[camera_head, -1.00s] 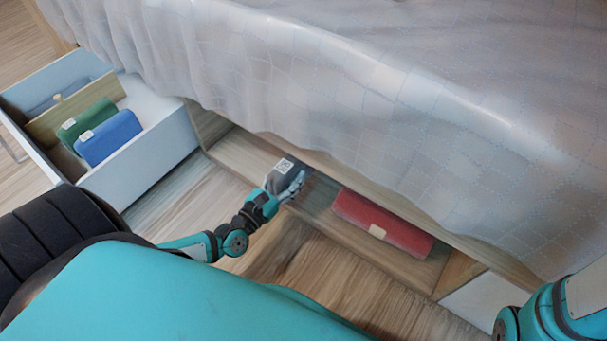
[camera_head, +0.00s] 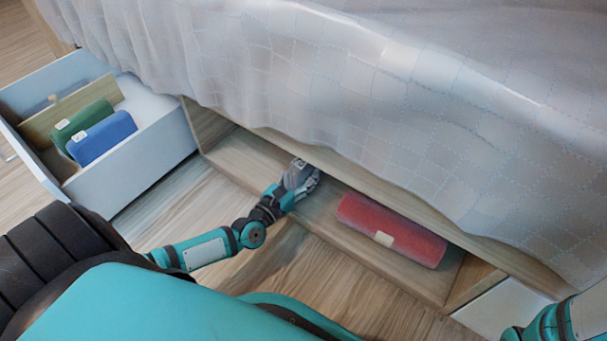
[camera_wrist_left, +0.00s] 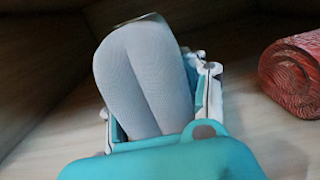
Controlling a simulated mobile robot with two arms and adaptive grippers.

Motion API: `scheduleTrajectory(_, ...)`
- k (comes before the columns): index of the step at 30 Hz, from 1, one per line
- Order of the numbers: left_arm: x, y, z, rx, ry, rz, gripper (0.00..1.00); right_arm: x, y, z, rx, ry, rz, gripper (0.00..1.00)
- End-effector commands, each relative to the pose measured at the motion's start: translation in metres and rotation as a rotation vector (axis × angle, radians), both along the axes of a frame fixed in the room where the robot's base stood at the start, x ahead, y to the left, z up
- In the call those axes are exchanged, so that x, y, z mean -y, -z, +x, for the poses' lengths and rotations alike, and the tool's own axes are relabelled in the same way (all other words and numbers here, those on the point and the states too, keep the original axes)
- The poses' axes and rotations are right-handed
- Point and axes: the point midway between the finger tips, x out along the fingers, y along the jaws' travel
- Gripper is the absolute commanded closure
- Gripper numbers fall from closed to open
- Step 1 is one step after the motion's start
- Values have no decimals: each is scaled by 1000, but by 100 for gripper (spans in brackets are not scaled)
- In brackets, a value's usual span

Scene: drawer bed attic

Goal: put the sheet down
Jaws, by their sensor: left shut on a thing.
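The grey sheet (camera_wrist_left: 140,75) is a folded bundle, held between the fingers of my left gripper (camera_head: 302,178), which is shut on it. In the head view the gripper and wrist mostly hide the sheet. The gripper reaches into the open wooden compartment (camera_head: 240,158) under the bed, low over its floor. I cannot tell whether the sheet touches the floor. A red rolled sheet (camera_head: 390,230) lies to the right in the same compartment; it also shows at the right of the left wrist view (camera_wrist_left: 293,75). My right gripper is out of view.
A bed cover (camera_head: 400,110) hangs over the compartment's back and top. An open white drawer (camera_head: 150,160) at the left holds a blue bundle (camera_head: 102,138) and a green bundle (camera_head: 82,122). Wooden floor (camera_head: 190,205) lies in front.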

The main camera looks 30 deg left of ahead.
Motion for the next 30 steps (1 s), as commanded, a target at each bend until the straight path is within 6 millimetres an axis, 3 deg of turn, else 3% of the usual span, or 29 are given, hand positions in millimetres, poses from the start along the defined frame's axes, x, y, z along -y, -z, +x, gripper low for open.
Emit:
scheduleTrajectory(3, 0, 2, 1, 2, -1, 0, 100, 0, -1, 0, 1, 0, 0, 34)
scheduleTrajectory(4, 0, 3, 0, -1, 0, 0, 54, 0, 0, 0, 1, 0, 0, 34)
scheduleTrajectory(10, 0, 3, 0, -1, 0, 0, 28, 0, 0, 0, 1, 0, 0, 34)
scheduleTrajectory(20, 0, -1, 0, 1, 0, 0, 28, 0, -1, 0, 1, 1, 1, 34)
scheduleTrajectory(26, -2, -4, -32, -6, 2, 1, 28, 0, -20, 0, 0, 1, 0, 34)
scheduleTrajectory(30, -5, -4, -63, -7, 2, 3, 28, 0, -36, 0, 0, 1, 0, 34)
